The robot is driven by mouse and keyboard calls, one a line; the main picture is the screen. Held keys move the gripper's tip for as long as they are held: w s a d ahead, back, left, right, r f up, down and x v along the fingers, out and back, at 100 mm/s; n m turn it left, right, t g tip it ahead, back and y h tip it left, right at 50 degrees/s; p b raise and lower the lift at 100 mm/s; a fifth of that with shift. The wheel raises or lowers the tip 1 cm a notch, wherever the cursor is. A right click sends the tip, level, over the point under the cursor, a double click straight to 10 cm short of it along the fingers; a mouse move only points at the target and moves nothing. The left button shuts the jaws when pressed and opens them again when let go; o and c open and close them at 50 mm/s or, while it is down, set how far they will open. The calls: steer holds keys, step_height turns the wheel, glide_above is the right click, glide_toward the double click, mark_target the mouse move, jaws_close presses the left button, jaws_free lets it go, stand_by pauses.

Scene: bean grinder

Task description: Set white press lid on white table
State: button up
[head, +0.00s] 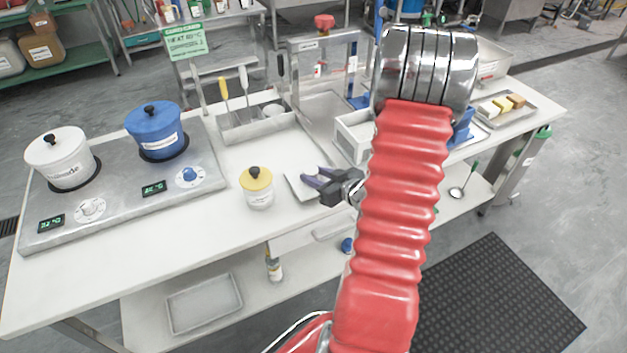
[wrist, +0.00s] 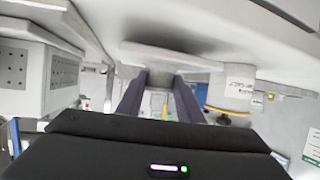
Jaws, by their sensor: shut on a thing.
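The white press lid (head: 297,188) is a flat pale plate at the middle of the white table (head: 190,235), right of the yellow-lidded jar. My gripper (head: 310,177) is shut on it with its dark purple fingers. In the wrist view the fingertips (wrist: 160,76) meet the pale edge of the lid (wrist: 165,57), close to the white tabletop (wrist: 110,20). I cannot tell whether the lid touches the table. My red arm hides part of the table to the right of the gripper.
The yellow-lidded jar (head: 257,187) stands close left of the lid. A white perforated box (head: 352,137) stands behind right. A utensil tray (head: 258,125) lies behind. White and blue pots (head: 62,158) (head: 157,132) sit on the hob at left. The table's front left is clear.

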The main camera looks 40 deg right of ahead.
steer(key=shift+f, duration=0.75)
steer(key=shift+f, duration=0.1)
steer(key=o, duration=1.2)
steer(key=shift+c, duration=0.2)
steer(key=shift+s+r, duration=0.1)
steer(key=shift+r, duration=0.1)
steer(key=v, duration=1.1)
steer(key=shift+s, duration=0.4)
